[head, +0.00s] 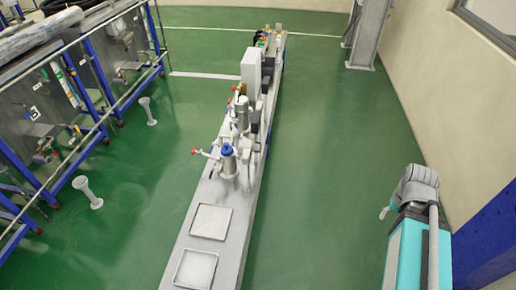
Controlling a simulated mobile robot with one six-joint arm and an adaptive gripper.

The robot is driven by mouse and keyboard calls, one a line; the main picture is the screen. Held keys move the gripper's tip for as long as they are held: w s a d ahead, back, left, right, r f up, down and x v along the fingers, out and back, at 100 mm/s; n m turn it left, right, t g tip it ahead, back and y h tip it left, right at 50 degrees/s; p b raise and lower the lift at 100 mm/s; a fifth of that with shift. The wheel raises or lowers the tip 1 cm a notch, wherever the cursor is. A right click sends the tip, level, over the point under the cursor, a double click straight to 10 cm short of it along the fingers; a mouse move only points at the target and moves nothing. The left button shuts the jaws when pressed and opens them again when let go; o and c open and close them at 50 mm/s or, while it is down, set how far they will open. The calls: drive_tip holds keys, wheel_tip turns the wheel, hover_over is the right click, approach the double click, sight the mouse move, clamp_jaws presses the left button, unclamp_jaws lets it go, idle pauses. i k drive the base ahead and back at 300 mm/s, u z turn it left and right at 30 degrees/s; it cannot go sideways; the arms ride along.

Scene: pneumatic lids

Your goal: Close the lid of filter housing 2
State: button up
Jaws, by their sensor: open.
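No mark reading 2 can be made out, so I cannot tell which thing is filter housing 2. Large grey metal units (60,85) in blue frames stand on the left, with valves and small white labels too small to read surely. On the long grey bench (240,250) stand a metal vessel with a blue top (228,151) and a red-handled valve, and another metal vessel (242,112) behind it. No lid is clearly seen open or shut. A grey and turquoise machine part (413,215) is at the right; no gripper fingers can be made out.
Two pale square frames (211,222) (196,268) lie on the bench's near end. A grey cabinet (251,70) stands farther along.

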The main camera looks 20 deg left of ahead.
sight(244, 142)
drive_tip(key=i, duration=0.9)
drive_tip(key=u, duration=1.55)
